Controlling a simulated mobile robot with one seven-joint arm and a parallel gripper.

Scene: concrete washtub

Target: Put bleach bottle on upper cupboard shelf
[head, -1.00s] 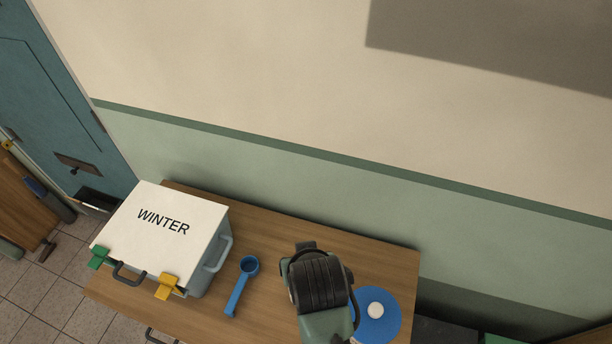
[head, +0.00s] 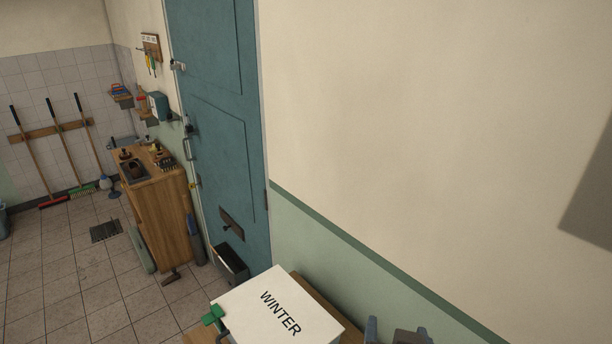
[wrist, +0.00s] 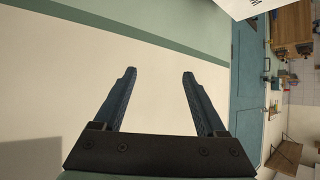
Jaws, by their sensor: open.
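I cannot make out a bleach bottle for certain in either view. No upper cupboard shelf is clearly visible. A wooden cabinet (head: 165,207) stands left of the blue door, with small items on top. My gripper (wrist: 159,72) is open and empty in the wrist view, its two dark blue fingers apart in front of the wall.
The blue door (head: 218,120) is shut. Several brooms (head: 58,142) hang at the far left. Tiled floor (head: 75,260) at left is mostly clear.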

